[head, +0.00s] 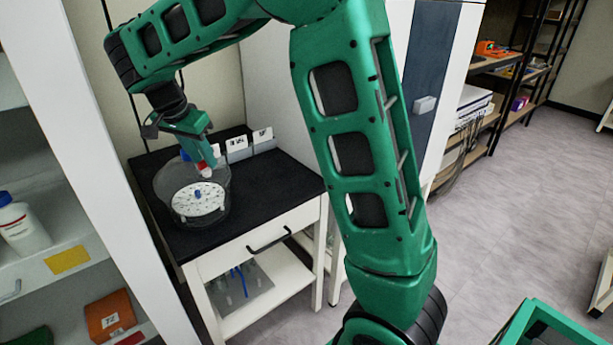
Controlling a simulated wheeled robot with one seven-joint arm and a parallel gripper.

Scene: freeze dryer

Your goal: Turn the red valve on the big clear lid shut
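The big clear lid (224,197) is a see-through round dome on the black top of a small white cabinet. Through it I see a white perforated disc with a blue knob in the middle. The red valve (206,169) shows as a small red and white piece at the upper part of the lid, just under my gripper. My gripper (207,162) points down at the valve from above. Its fingers partly hide the valve, and I cannot tell whether they touch or grip it. A second reddish bit shows just right of the fingers.
Small white labelled cards (237,143) stand behind the lid on the black top (275,180). A white shelf unit with a white bottle (22,225) is at the left. A tall white cabinet stands close behind my arm. Open floor (510,200) lies to the right.

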